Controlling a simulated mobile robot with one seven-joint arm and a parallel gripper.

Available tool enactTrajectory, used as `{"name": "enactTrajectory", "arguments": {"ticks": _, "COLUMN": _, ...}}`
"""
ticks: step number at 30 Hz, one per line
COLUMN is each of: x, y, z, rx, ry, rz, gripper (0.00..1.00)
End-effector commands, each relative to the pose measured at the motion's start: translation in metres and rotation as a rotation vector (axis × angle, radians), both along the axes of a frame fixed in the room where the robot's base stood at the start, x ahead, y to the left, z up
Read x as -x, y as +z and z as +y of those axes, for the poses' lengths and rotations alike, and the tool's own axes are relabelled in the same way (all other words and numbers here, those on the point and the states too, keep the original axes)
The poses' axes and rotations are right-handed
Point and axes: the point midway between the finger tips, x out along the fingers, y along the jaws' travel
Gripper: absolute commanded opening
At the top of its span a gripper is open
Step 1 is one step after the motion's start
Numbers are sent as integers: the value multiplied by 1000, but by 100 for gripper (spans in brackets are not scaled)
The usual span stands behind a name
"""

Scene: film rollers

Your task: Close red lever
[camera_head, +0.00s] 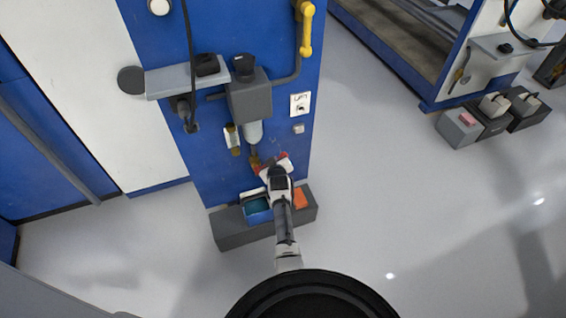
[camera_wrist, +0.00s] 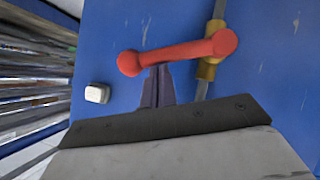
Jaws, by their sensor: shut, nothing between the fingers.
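The red lever (camera_wrist: 180,53) sits on a brass valve (camera_wrist: 207,70) on a grey pipe against the blue panel. In the wrist view it lies crosswise to the pipe, slightly tilted, with its pivot end at right and its rounded free end at left. My gripper (camera_wrist: 158,68) is shut and empty. Its fingertips are at the lever's edge near the free end; whether they touch it I cannot tell. In the head view my gripper (camera_head: 274,167) covers most of the lever, and only bits of red (camera_head: 283,155) show beside it.
A grey control box (camera_head: 249,98) and a shelf (camera_head: 180,80) stick out above the valve. A yellow lever (camera_head: 305,30) is higher up. A dark grey ledge (camera_head: 232,236) with a blue bin (camera_head: 257,211) lies below.

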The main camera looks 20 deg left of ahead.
Motion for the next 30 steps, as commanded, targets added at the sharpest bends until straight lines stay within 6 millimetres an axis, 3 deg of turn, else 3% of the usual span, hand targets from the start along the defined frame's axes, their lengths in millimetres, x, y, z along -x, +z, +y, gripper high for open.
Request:
{"name": "enactTrajectory", "arguments": {"ticks": 6, "x": -1, "y": -6, "z": 5, "rx": -28, "ry": 0, "rz": 22, "gripper": 0}}
{"name": "enactTrajectory", "arguments": {"ticks": 30, "x": -9, "y": -28, "z": -6, "rx": -27, "ry": 0, "rz": 21, "gripper": 0}}
